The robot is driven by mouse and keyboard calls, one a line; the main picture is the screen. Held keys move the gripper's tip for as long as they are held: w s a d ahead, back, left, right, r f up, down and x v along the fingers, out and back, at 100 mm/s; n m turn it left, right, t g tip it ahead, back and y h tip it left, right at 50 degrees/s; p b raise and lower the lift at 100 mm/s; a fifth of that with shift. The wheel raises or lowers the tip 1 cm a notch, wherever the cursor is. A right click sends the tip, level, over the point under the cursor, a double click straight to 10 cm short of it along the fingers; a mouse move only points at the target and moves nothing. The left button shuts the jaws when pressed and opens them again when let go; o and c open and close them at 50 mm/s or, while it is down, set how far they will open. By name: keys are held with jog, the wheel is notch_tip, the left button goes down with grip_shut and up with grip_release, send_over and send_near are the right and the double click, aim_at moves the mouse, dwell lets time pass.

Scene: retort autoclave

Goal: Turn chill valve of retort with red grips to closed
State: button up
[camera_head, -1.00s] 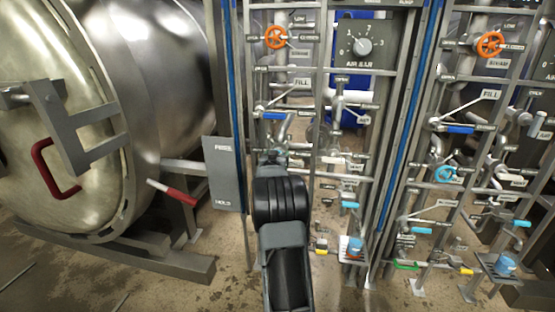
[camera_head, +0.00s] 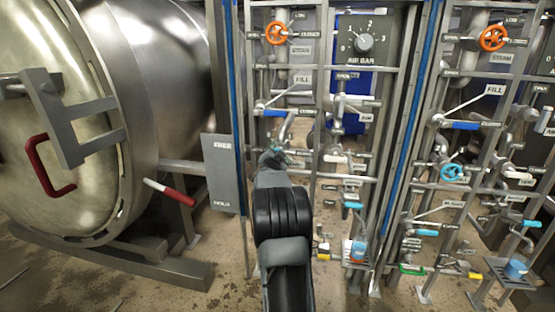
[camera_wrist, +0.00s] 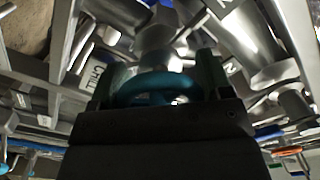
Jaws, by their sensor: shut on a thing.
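The retort with red grips is at the left of the head view, with a red handle (camera_head: 46,170) on its door (camera_head: 35,140) and a red-tipped lever (camera_head: 172,191) beside it. My gripper (camera_head: 271,157) is at the left part of the pipe rack beside this retort. In the wrist view my gripper (camera_wrist: 157,76) is shut on a teal handwheel (camera_wrist: 160,86), one finger on each side of it. A sign reading CHILL (camera_wrist: 93,80) is just left of the wheel. In the head view my gripper and arm mostly hide this wheel.
Above my gripper are a blue-handled FILL lever (camera_head: 273,113) and an orange handwheel (camera_head: 276,33). A FREE/HOLD plate (camera_head: 222,175) stands left of my arm. A second rack with a light-blue wheel (camera_head: 452,173) is at the right. Pipes and bars crowd my gripper.

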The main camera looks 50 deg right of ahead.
jog(key=shift+m, duration=0.4)
jog(key=o, duration=0.9)
jog(key=p+v, duration=0.2)
jog(key=v, duration=1.2)
jog(key=shift+w, duration=0.1)
jog(key=shift+r+p, duration=0.1)
jog(key=shift+p, duration=0.25)
